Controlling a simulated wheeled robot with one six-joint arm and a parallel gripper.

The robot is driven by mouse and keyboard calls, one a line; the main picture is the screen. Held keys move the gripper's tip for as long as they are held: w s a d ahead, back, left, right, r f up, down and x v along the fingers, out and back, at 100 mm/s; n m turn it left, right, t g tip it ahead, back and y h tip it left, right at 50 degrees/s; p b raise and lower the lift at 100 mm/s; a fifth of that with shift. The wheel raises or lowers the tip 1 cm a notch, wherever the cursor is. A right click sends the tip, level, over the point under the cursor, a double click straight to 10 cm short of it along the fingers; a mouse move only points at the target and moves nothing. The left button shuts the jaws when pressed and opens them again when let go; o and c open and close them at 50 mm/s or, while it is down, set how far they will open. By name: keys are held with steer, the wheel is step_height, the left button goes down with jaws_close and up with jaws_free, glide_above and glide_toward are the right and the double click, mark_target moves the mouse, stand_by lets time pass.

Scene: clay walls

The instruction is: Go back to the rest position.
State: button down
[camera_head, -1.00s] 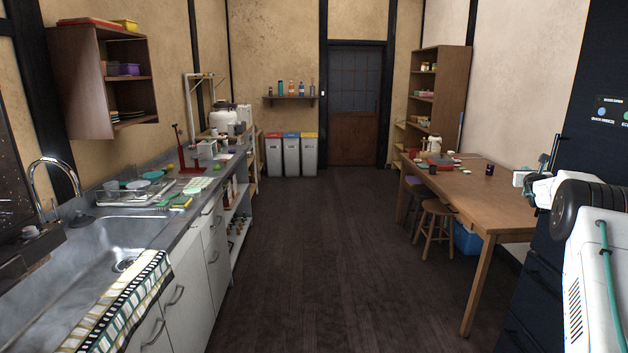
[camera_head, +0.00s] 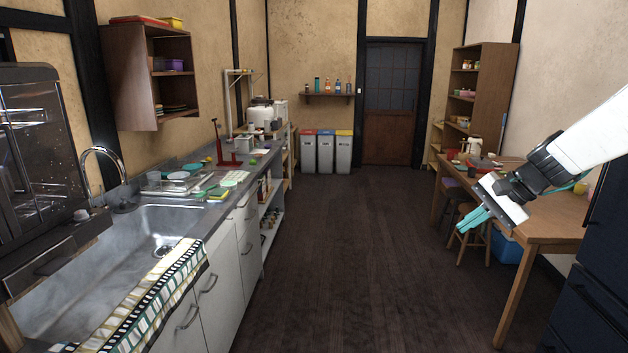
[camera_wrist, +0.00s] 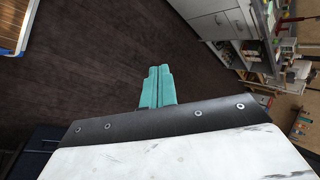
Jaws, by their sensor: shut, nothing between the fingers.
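My gripper (camera_head: 472,221) hangs at the right of the head view, in front of the wooden table. Its teal fingers are together with nothing between them. In the wrist view the shut fingers (camera_wrist: 157,86) point out over the dark floor. My white arm reaches in from the right edge of the head view.
The wooden table (camera_head: 553,212) with stools and a blue bin (camera_head: 507,248) stands at right, a dark cabinet (camera_head: 590,290) nearer. A counter with a sink (camera_head: 150,240) and a towel (camera_head: 140,305) runs along the left. The dark floor (camera_head: 340,240) between is clear up to the door (camera_head: 390,105).

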steer(key=s+a+n+g+h, duration=0.1)
steer(key=s+a+n+h, duration=0.1)
steer(key=s, duration=0.9)
steer(key=s+a+n+h, duration=0.2)
steer(key=s+n, duration=0.2)
steer(key=s, duration=0.7)
steer(key=s+a+n+g+h, duration=0.1)
steer(key=s+a+n+h, duration=0.1)
steer(key=s, duration=0.9)
steer(key=shift+s+a+r+n+g, duration=0.15)
steer(key=shift+a+r+n+g, duration=0.15)
steer(key=shift+a+n, duration=0.35)
steer(key=shift+d, duration=0.1)
